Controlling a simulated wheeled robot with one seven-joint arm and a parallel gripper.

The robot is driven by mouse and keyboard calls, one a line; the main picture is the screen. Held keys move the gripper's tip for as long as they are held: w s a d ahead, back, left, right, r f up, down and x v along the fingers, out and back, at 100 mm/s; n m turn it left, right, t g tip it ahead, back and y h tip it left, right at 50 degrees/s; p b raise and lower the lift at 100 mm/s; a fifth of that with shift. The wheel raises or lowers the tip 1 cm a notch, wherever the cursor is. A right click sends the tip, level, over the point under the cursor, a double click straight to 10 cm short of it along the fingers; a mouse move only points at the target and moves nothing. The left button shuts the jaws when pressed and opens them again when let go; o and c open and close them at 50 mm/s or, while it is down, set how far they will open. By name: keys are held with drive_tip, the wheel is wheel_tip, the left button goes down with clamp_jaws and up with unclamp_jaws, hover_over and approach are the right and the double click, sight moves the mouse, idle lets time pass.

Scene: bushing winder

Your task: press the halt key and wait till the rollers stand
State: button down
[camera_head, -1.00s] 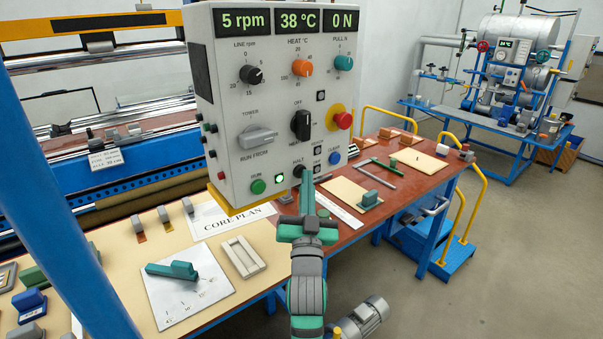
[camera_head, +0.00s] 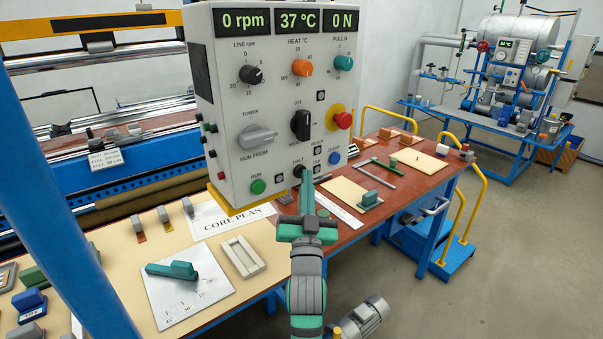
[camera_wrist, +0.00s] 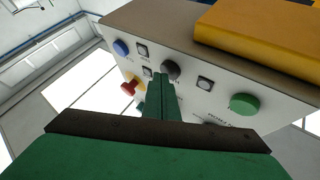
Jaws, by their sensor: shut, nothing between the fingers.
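The winder rollers (camera_head: 130,147) lie at the left, partly behind the box.
A red stop knob (camera_head: 343,120) on a yellow base and a blue key (camera_head: 334,158) are close by on the box. The bench (camera_head: 265,240) below carries a core plan sheet, a green tool and small blocks. A blue post (camera_head: 60,170) crosses the left foreground.

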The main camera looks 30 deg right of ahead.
drive_tip(key=shift+s, duration=0.6)
drive_tip(key=s, duration=0.5)
drive_tip(key=shift+d, duration=0.2)
idle(0.7)
